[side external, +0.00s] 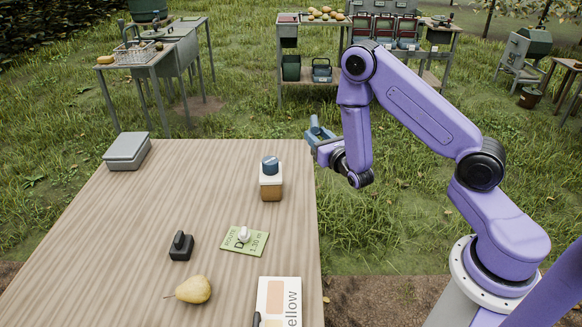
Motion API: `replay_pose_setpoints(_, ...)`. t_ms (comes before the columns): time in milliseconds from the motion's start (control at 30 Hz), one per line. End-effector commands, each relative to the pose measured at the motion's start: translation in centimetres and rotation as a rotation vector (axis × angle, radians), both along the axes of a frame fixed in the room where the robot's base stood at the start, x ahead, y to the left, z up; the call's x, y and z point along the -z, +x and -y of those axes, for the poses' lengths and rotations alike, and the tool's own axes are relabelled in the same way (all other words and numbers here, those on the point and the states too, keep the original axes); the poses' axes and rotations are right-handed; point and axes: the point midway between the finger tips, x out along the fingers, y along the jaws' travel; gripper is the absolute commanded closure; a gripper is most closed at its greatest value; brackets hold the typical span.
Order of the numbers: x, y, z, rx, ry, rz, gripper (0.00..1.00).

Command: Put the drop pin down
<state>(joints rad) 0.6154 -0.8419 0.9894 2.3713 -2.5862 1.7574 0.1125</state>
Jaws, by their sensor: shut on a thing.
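My gripper (322,147) is at the end of the purple arm, in the air beside the table's right edge. It is shut on a small blue-grey thing (314,122) with a knob-like upper end. The jaws and that thing are small and partly merged, so I cannot tell surely that it is the drop pin.
On the wooden table (130,215) are a blue-capped jar (271,187), a black piece (181,247), a yellow pear (194,290), a grey box (127,151) and a white "yellow" label card (279,300). The table's middle left is clear. Other stands are far behind on grass.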

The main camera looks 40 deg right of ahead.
Motion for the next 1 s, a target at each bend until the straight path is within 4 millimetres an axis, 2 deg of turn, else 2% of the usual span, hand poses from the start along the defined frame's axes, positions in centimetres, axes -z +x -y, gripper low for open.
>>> replay_pose_setpoints(133, 0.1, -0.3, 1.1, -0.003, -0.001, 0.002, 0.94)
replay_pose_setpoints(233, 0.5, 0.4, 1.4, -0.004, 0.001, 0.003, 0.94)
replay_pose_setpoints(733, 4.3, 8.7, 3.0, -0.004, -0.001, 0.004, 0.94)
replay_pose_setpoints(1000, 8.0, 11.5, 3.5, -0.004, -0.001, 0.001, 0.94)
